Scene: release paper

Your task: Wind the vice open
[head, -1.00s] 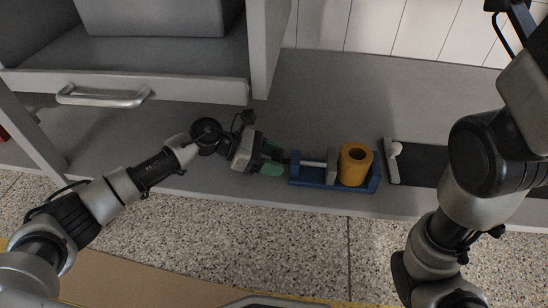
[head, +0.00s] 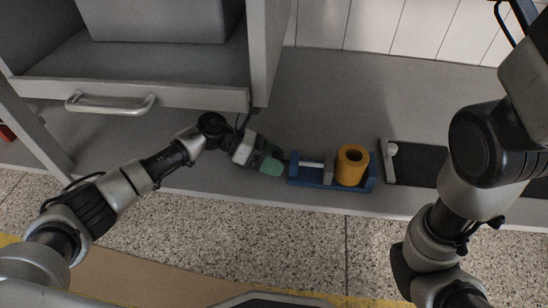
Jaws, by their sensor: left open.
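A blue vice (head: 330,182) lies on the grey bench near its front edge, with a pale screw rod and a grey jaw plate. A yellow-orange hollow cylinder (head: 352,166) stands in the vice, at the right of the grey jaw. My left gripper (head: 270,163), with green fingers, is at the vice's left end, where the handle would be. The fingers hide that end, and I cannot tell whether they touch it. The left gripper is open. My right arm comes in at the right, but its gripper is outside the picture.
A dark flat strip with a grey end bar and white knob (head: 391,150) lies right of the vice. A drawer with a metal handle (head: 110,102) and a grey bin (head: 160,18) are at upper left. The bench behind the vice is clear.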

